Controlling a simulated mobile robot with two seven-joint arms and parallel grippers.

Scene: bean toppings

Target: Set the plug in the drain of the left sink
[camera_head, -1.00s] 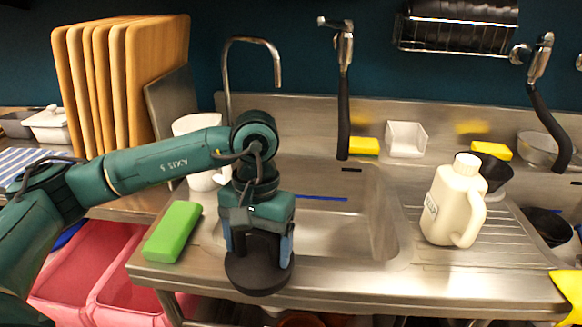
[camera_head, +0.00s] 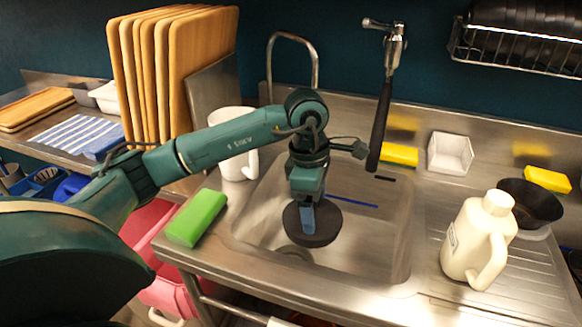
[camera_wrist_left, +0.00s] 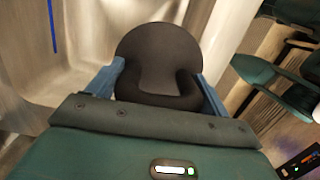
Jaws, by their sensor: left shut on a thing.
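The plug (camera_head: 322,234) is a round black disc with a raised grip. My left gripper (camera_head: 307,218) is shut on it and holds it over the sink basin (camera_head: 375,245). In the left wrist view the plug (camera_wrist_left: 158,45) sits between the blue fingers. A round drain (camera_head: 294,253) shows partly in the basin floor, just below and left of the plug in the head view. The plug hides part of it. Whether the plug touches the basin floor cannot be told. My right gripper is not in view.
A black-handled sprayer (camera_head: 381,120) hangs behind the basin, beside a curved faucet (camera_head: 316,65). A green sponge (camera_head: 197,217) lies on the left rim, with a white mug (camera_head: 232,165) behind it. A cream jug (camera_head: 475,245) stands on the right drainboard.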

